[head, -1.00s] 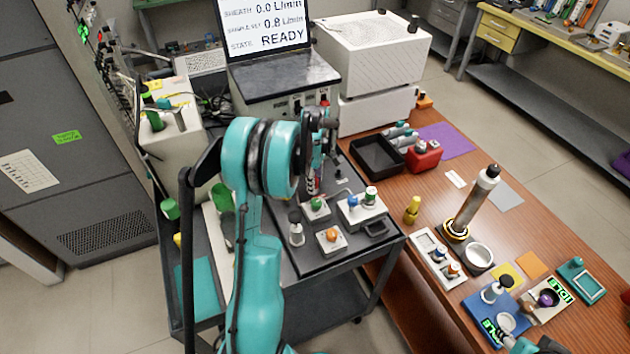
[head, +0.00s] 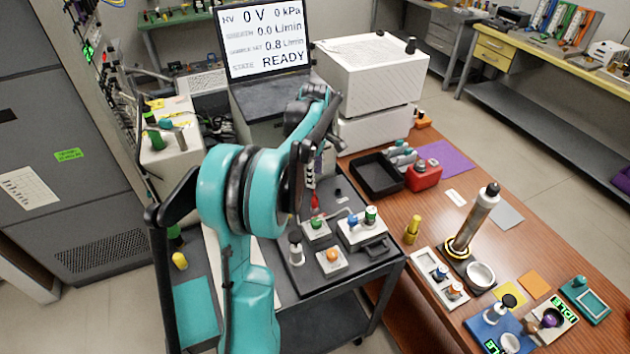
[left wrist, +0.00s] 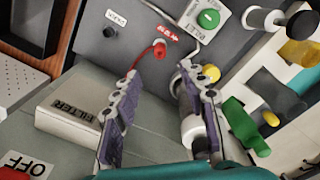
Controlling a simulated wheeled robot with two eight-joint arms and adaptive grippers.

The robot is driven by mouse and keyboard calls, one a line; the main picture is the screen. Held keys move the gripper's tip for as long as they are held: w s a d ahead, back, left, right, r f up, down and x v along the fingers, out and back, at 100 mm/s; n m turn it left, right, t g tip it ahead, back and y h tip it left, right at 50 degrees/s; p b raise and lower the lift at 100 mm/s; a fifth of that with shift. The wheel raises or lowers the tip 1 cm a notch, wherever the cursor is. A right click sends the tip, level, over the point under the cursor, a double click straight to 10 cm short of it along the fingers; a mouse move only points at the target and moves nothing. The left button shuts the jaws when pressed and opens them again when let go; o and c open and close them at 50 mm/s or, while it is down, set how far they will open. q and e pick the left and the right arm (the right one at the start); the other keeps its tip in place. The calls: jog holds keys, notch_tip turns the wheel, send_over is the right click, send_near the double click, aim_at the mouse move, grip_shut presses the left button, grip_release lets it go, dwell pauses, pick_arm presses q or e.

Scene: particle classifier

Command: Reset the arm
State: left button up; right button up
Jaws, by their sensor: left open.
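My left arm (head: 238,215) is teal and reaches across the dark cart. Its gripper (head: 322,138) is beside the front of the instrument under the screen, partly covered by the arm in the head view. In the left wrist view the left gripper (left wrist: 158,98) has two fingers with purple pads, spread apart with no object held between them. A white cylinder (left wrist: 194,133) shows behind the right-hand finger; whether they touch is unclear. A white box marked FILTER (left wrist: 75,113) lies left of the fingers. My right gripper is not in view.
The screen (head: 265,40) reads READY. The cart holds small white blocks with a green, blue and orange knob (head: 332,255). The wooden table (head: 400,205) at right carries a black tray (head: 377,175), a red box (head: 423,177) and a tall metal cylinder (head: 475,220).

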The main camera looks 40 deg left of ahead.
pick_arm(q)
jog(key=shift+d+r, duration=0.1)
dwell(0.5)
jog(key=s+d+r+m+t, duration=0.2)
jog(key=s+d+r+m, duration=0.15)
jog(key=d+m, duration=0.4)
jog(key=s+d+f+m+t, duration=0.1)
jog(key=s+d+m+t, duration=0.1)
jog(key=s+d+m, duration=0.5)
jog(key=s+d+f+m+t, duration=0.1)
jog(key=s+d+m+t, duration=0.2)
jog(key=s+d+m, duration=0.4)
jog(key=d, duration=0.5)
